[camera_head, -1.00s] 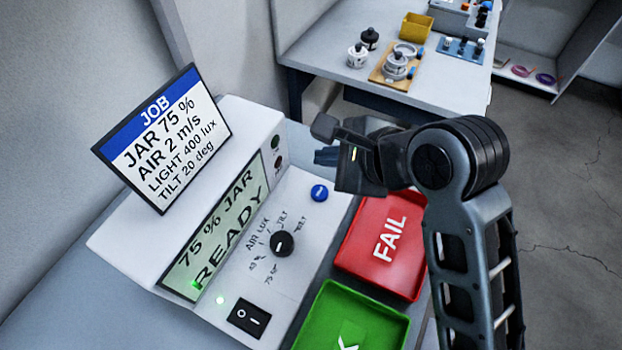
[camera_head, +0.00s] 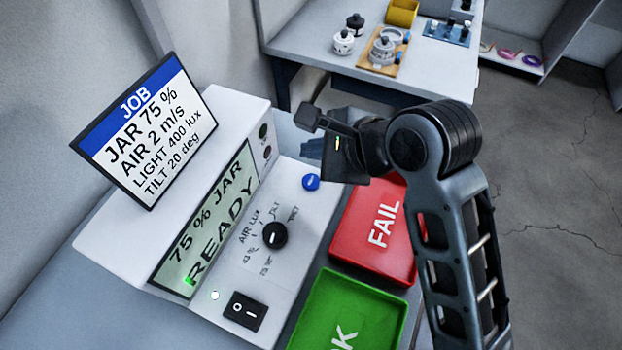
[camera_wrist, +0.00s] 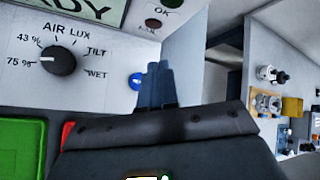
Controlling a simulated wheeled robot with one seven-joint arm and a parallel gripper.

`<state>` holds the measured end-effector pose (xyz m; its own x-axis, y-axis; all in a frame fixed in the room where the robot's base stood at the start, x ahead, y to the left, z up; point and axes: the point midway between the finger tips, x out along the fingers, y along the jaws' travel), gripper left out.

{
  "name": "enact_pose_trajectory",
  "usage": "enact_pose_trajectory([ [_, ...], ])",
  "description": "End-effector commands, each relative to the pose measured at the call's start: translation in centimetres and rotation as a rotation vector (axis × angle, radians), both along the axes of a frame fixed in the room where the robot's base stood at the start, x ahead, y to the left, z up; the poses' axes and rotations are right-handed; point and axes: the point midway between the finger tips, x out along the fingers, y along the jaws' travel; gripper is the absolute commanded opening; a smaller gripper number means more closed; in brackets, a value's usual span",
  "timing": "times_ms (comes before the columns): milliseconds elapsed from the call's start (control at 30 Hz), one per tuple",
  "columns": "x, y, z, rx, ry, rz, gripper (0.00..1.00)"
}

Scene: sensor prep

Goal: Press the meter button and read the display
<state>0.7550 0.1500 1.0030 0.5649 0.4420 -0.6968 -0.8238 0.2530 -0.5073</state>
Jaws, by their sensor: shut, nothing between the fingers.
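The white meter (camera_head: 228,130) has a display (camera_head: 210,225) reading "75 % JAR READY". Its blue round button (camera_head: 311,182) is on the sloped panel and also shows in the wrist view (camera_wrist: 135,81). The black dial (camera_head: 275,235) shows in the wrist view (camera_wrist: 58,60), with its mark toward 75 %. My gripper (camera_head: 316,148) is shut and empty, above and behind the button in the head view. In the wrist view its fingertips (camera_wrist: 155,70) lie close to the button's right side; contact is not visible there.
A job card (camera_head: 150,135) reads JAR 75 %, AIR 2 m/s, LIGHT 400 lux, TILT 20 deg. A red FAIL tray (camera_head: 350,240) and green tray (camera_head: 310,325) lie right of the meter. A black power switch (camera_head: 245,310) is at its front. A side table (camera_head: 440,80) holds jars and parts.

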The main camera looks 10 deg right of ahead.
Motion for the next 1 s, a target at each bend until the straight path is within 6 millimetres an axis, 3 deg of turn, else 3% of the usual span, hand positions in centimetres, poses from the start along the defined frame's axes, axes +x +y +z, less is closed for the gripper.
enact_pose_trajectory([
  [67,0.0,0.0,-2.0,-0.001,0.000,-0.001,0.00],
  [433,0.0,0.0,-5.1,0.001,0.001,0.000,0.00],
  [1000,0.0,0.0,-5.8,0.000,0.000,0.000,0.00],
])
